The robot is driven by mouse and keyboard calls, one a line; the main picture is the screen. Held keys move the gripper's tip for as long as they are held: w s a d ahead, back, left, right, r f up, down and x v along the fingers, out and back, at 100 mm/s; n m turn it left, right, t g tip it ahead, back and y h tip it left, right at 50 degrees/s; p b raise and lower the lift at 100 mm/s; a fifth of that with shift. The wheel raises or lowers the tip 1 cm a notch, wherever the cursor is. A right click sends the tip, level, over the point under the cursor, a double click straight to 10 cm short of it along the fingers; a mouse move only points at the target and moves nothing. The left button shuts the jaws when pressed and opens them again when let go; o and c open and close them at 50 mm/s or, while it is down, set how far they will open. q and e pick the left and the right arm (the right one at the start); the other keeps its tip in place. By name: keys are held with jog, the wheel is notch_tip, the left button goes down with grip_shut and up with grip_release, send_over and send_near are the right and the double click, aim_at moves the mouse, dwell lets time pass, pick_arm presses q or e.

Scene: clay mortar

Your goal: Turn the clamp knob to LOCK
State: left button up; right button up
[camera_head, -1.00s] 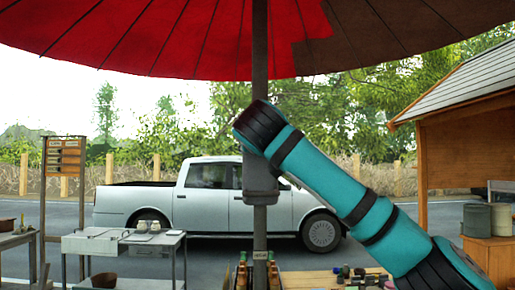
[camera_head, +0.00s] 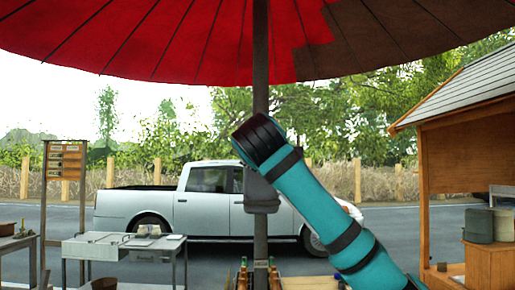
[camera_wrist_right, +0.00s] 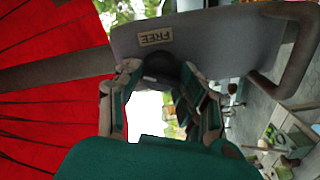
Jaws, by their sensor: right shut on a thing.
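The dark clamp knob (camera_wrist_right: 163,66) sits under a grey plate (camera_wrist_right: 205,42) in the right wrist view. A label reading FREE (camera_wrist_right: 156,37) shows upside down on the plate beside the knob. My right gripper (camera_wrist_right: 160,72) is shut on the knob, with one finger on each side. In the head view the grey clamp housing (camera_head: 261,195) is on the umbrella pole (camera_head: 261,60), and my teal right arm covers part of it. The knob and right gripper are hidden there. No LOCK mark is visible. My left gripper is in neither view.
A red and brown umbrella canopy (camera_head: 180,35) spreads overhead. A grey table (camera_head: 100,246) stands at the left, a wooden stall (camera_head: 465,150) at the right. Bottles (camera_head: 243,272) stand low by the pole. A white pickup (camera_head: 205,212) is parked behind.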

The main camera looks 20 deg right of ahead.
jog(key=n+p, duration=0.1)
jog(key=n, duration=0.4)
jog(key=shift+f, duration=0.15)
dwell(0.4)
jog(key=o, duration=1.1)
jog(key=shift+a, duration=0.15)
jog(key=shift+o, duration=0.2)
jog(key=shift+s, duration=0.1)
jog(key=v, duration=1.2)
